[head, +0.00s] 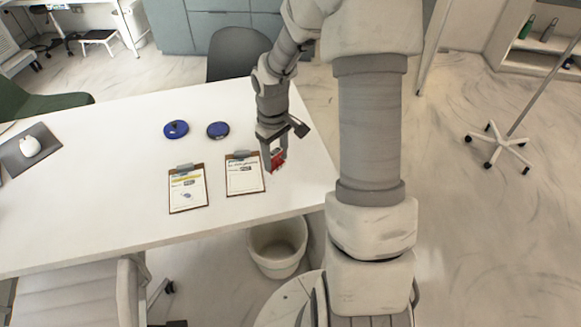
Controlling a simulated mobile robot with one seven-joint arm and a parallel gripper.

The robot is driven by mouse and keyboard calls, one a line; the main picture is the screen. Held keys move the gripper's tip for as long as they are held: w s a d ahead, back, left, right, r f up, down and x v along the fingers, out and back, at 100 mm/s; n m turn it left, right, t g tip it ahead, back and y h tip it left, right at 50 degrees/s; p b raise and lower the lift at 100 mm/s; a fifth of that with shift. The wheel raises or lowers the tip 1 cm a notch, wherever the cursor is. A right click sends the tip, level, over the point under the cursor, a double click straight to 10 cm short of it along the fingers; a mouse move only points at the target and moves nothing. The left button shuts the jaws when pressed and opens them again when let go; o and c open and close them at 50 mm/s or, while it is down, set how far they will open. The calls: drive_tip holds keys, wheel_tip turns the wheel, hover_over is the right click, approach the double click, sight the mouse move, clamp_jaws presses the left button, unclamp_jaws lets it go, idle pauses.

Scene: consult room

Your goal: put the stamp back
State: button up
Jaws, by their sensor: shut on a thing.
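A small red stamp (278,160) is held between the fingers of my gripper (273,151), which is shut on it. The gripper points down over the right part of the white table, just right of the right clipboard (245,184). I cannot tell whether the stamp touches the table. Two round dark blue things, perhaps ink pads or stamp holders, lie behind the clipboards: one on the left (176,129) and one on the right (218,130). The gripper partly covers the stamp.
The white table (110,215) has wide bare areas. A left clipboard (187,198) with a marked sheet lies near the front edge. A mouse (29,146) rests on a dark mat at far left. A grey chair (237,52) stands behind, a bin (278,250) in front.

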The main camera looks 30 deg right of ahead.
drive_tip(key=s+d+r+n+p, duration=0.1)
drive_tip(key=s+d+r+n, duration=0.15)
drive_tip(key=d+n, duration=0.85)
drive_tip(key=w+a+f+m, duration=0.1)
drive_tip(key=w+f, duration=0.1)
drive_tip(key=w+a+f+m, duration=0.1)
drive_tip(key=w+a+f, duration=0.1)
drive_tip(key=w, duration=0.1)
drive_tip(key=w+a+f+m, duration=0.1)
drive_tip(key=w+f, duration=0.1)
drive_tip(key=f, duration=0.1)
drive_tip(key=shift+w+a+f+m, duration=0.1)
drive_tip(key=shift+w+a+m, duration=0.15)
drive_tip(key=shift+w+m, duration=0.1)
drive_tip(key=shift+a+f+b, duration=0.1)
drive_tip(key=shift+f+b, duration=0.2)
drive_tip(key=shift+f, duration=1.75)
drive_tip(key=shift+f, duration=0.1)
drive_tip(key=shift+f, duration=0.15)
drive_tip(key=o, duration=1.1)
drive_tip(key=shift+c, duration=0.2)
